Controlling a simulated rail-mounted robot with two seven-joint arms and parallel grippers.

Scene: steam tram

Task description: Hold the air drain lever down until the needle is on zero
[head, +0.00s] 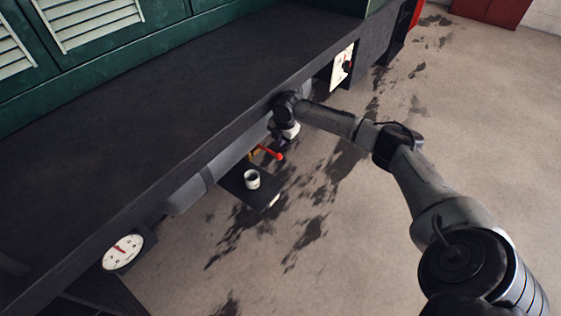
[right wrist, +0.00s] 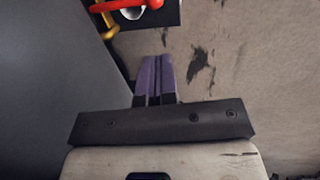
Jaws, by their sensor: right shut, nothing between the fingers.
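The air drain lever (head: 268,152) is a red handle on a yellow fitting under the tram's side, beside a dark tank. It also shows in the right wrist view (right wrist: 128,4), at the top edge, partly cut off. My right gripper (head: 279,146) is just behind the lever in the head view. Its purple fingers (right wrist: 155,75) are shut and empty, and appear apart from the lever. The round white gauge (head: 122,252) hangs at the lower left with a red needle pointing left; its numbers are too small to read. My left gripper is out of view.
A dark shelf (head: 236,184) holds a white cup (head: 252,179) just below the lever. The grey tank (head: 190,192) runs along the tram's underside. A white panel with a black knob (head: 342,66) is at the upper right. The stained floor is open to the right.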

